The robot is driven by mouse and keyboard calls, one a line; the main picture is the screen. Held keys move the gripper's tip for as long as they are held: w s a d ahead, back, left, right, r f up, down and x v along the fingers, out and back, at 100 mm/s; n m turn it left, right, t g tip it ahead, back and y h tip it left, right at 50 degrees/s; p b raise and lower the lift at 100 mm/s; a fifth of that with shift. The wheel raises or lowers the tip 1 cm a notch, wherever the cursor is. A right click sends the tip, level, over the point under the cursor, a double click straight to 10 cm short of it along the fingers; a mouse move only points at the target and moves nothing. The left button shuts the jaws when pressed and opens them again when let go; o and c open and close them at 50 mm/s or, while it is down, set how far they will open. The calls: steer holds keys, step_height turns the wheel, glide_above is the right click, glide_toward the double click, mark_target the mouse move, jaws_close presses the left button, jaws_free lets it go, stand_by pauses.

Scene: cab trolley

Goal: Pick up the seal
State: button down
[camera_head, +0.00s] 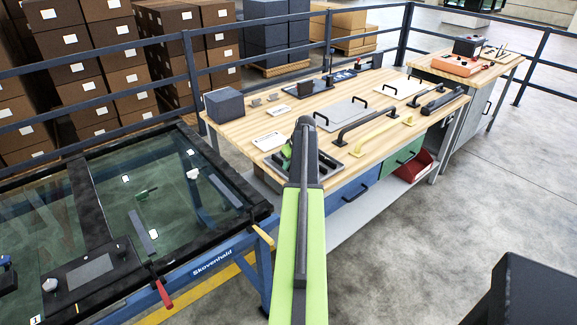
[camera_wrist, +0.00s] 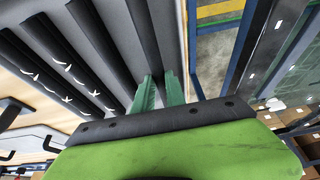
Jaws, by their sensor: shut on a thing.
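A grey tray (camera_wrist: 182,45) fills the upper left of the wrist view and holds several long dark strips, which look like the seals. My gripper (camera_wrist: 159,80) is at the tray, its two green fingers close together on either side of the rightmost dark seal (camera_wrist: 150,32). The fingers are shut on this seal, which still lies low along the tray. Another dark seal (camera_wrist: 93,35) lies to its left. In the head view the tray (camera_head: 268,163) is on the wooden bench, largely hidden behind my arm, and the held seal cannot be made out.
The wooden bench (camera_head: 235,128) carries a dark grey box (camera_head: 224,105), a black handle bar (camera_head: 365,125), a yellow handle bar (camera_head: 381,135) and flat panels. A glass-panelled frame on a blue trolley (camera_head: 213,268) stands at left.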

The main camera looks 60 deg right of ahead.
steer(key=p+v, duration=0.2)
steer(key=v, duration=0.1)
steer(key=d+p+v, duration=0.1)
steer(key=shift+w+a+r+p, duration=0.1)
steer(key=shift+w+r+p, duration=0.05)
steer(key=shift+r+p, duration=0.3)
steer(key=s+d+r+p, duration=0.3)
steer(key=s+r+p, duration=0.2)
steer(key=s, duration=0.5)
steer(key=shift+r, duration=0.25)
